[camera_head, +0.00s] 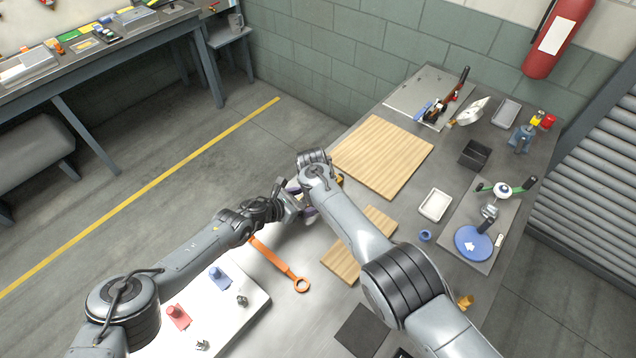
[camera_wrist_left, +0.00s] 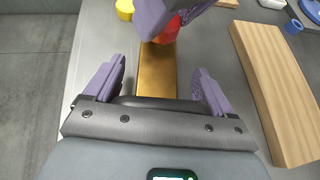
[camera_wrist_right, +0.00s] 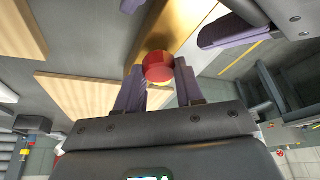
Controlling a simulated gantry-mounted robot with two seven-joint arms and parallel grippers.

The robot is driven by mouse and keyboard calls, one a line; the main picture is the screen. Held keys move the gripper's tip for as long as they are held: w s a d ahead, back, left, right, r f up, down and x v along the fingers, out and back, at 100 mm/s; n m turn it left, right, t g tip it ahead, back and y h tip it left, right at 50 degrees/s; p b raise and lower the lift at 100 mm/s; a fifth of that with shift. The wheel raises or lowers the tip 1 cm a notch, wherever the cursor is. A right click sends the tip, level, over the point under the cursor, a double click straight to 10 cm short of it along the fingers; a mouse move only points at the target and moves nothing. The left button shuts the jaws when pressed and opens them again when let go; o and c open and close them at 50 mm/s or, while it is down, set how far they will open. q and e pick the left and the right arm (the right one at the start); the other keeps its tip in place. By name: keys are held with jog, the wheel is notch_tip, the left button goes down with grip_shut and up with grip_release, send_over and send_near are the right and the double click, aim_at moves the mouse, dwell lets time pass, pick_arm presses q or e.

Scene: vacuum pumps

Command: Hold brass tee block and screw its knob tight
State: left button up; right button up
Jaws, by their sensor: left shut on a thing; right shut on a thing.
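The brass tee block (camera_wrist_left: 157,72) lies between the purple fingers of my left gripper (camera_wrist_left: 160,70), which is shut on it. The block's brass body also shows in the right wrist view (camera_wrist_right: 174,24). The red round knob (camera_wrist_right: 158,67) is at the block's end, between the fingertips of my right gripper (camera_wrist_right: 159,70), which is shut on it. In the left wrist view the knob (camera_wrist_left: 170,30) is partly hidden behind a right finger. In the head view both grippers meet near the bench's left edge, and my right arm mostly hides the block and knob.
Wooden boards (camera_head: 383,155) and (camera_head: 360,243) lie close to the right of the grippers. An orange wrench (camera_head: 280,265) and a white board (camera_head: 240,312) with blue and red parts lie nearer. A white tray (camera_head: 435,205) and a blue disc (camera_head: 473,243) are farther right.

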jog(key=o, duration=1.1)
jog(key=shift+c, duration=0.2)
jog(key=shift+w+a+r, duration=0.1)
jog(key=shift+a+r, duration=0.05)
jog(key=shift+r, duration=1.15)
notch_tip(320, 180, up, 8)
jog(key=shift+f, duration=0.25)
